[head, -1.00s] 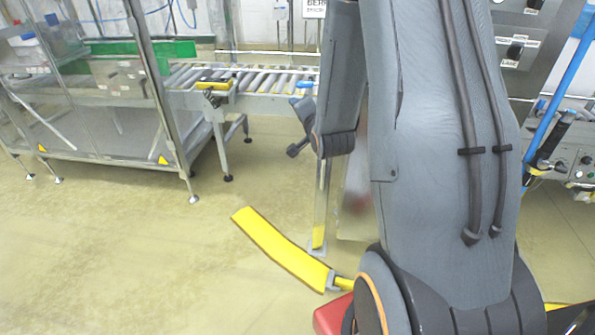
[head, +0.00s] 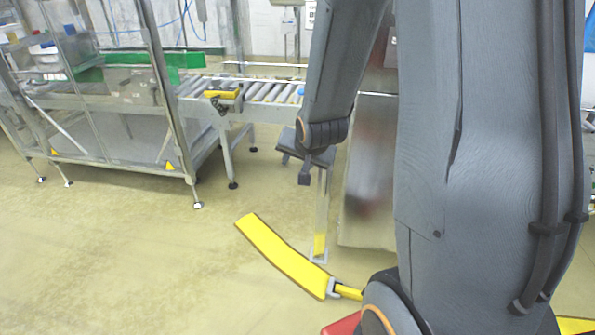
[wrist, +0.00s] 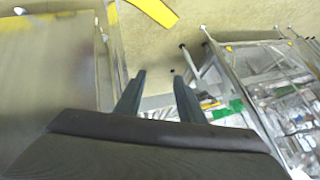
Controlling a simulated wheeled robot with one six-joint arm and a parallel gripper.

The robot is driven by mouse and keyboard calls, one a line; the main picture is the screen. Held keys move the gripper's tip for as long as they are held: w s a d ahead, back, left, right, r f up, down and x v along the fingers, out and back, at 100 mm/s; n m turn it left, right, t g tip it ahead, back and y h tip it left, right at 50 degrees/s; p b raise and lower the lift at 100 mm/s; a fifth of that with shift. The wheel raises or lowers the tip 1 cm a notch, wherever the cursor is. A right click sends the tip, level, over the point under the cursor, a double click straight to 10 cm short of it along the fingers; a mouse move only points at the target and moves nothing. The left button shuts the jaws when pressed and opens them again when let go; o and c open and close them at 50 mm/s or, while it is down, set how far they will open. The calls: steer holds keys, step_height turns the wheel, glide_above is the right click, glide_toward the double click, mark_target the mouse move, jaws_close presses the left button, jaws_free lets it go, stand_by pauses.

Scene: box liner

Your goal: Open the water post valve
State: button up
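I cannot make out a water post valve for certain in either view. A blue pipe (head: 588,52) shows as a strip at the right edge of the head view, mostly hidden behind my arm. My gripper (head: 304,178) hangs below my wrist in front of a short metal post (head: 320,215) with a yellow lower part. In the wrist view my gripper (wrist: 158,88) has its two dark fingers apart, with nothing between them. It looks open and empty.
A roller conveyor (head: 275,92) and a framed machine with clear panels (head: 110,95) stand at the back left. A steel cabinet (head: 368,190) stands behind my arm. A curved yellow bar (head: 285,255) is low in front. The floor at left is clear.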

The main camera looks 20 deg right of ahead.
steer(key=shift+s+a+f+n+g, duration=0.15)
steer(key=shift+s+a+n, duration=0.1)
steer(key=shift+s, duration=0.25)
steer(key=shift+s+a+n+g, duration=0.15)
steer(key=shift+s+a, duration=0.05)
steer(key=shift+s, duration=0.3)
